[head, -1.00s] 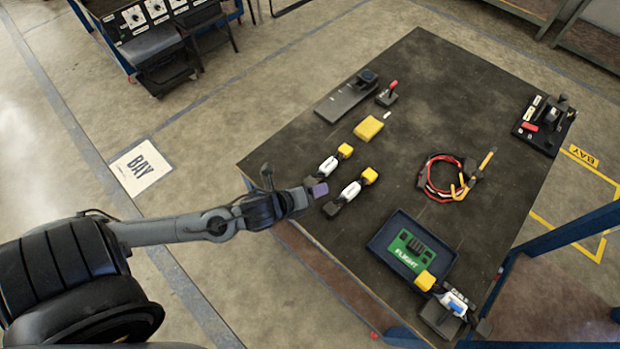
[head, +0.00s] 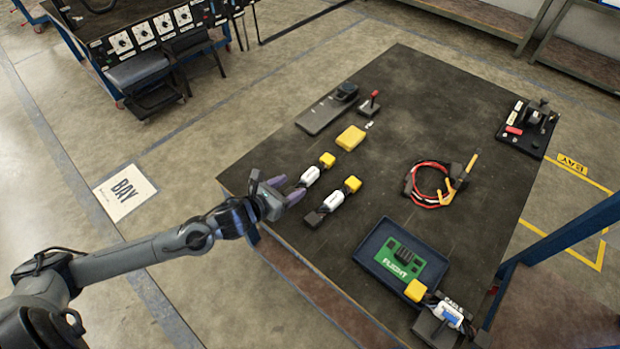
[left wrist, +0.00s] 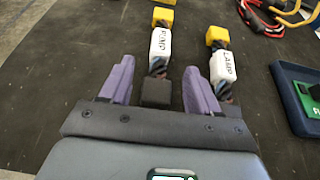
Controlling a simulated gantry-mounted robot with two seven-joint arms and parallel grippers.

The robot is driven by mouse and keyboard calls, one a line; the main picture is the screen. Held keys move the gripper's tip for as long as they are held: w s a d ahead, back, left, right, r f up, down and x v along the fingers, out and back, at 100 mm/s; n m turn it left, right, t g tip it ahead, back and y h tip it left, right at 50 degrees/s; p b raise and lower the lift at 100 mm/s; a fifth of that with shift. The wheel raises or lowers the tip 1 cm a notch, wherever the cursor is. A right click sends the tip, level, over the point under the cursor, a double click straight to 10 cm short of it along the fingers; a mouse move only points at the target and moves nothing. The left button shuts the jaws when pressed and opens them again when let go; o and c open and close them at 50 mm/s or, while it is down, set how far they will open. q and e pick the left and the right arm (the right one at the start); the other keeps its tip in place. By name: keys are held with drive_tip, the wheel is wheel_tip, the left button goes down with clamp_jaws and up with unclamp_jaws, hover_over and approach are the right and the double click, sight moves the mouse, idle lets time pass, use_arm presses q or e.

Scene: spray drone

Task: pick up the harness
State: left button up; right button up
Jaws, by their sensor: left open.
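A harness with a white label reading PUMP (head: 311,174) lies on the dark table near its left edge, with a yellow plug (head: 327,159) at its far end and a black connector at its near end. A second harness, its label reading LAMP in the wrist view (left wrist: 222,66), lies parallel to its right (head: 333,200). My left gripper (head: 291,189) is open at the PUMP harness's near end. In the left wrist view, its purple fingers stand either side of the black connector (left wrist: 157,92), with gaps on both sides. My right gripper is not in view.
A third harness (head: 447,313) is at a black block at the near right. A blue tray (head: 371,250) holds a green board marked FLIGHT. Red and black cables (head: 430,187), a yellow block (head: 351,138) and a grey device (head: 327,114) lie farther back. The table's middle is clear.

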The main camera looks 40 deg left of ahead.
sight(304, 180)
use_arm(q)
drive_tip(key=shift+w+d+f, duration=0.1)
drive_tip(key=shift+w+f, duration=0.1)
drive_tip(key=shift+w, duration=0.05)
drive_tip(key=b+x, duration=0.2)
drive_tip(key=x, duration=0.2)
drive_tip(key=shift+f, duration=0.2)
drive_tip(key=shift+w+d+f+b, duration=0.1)
drive_tip(key=shift+w+b, duration=0.25)
drive_tip(key=shift+c, duration=0.3)
drive_tip(key=c, duration=0.7)
drive_tip(key=shift+c, duration=1.3)
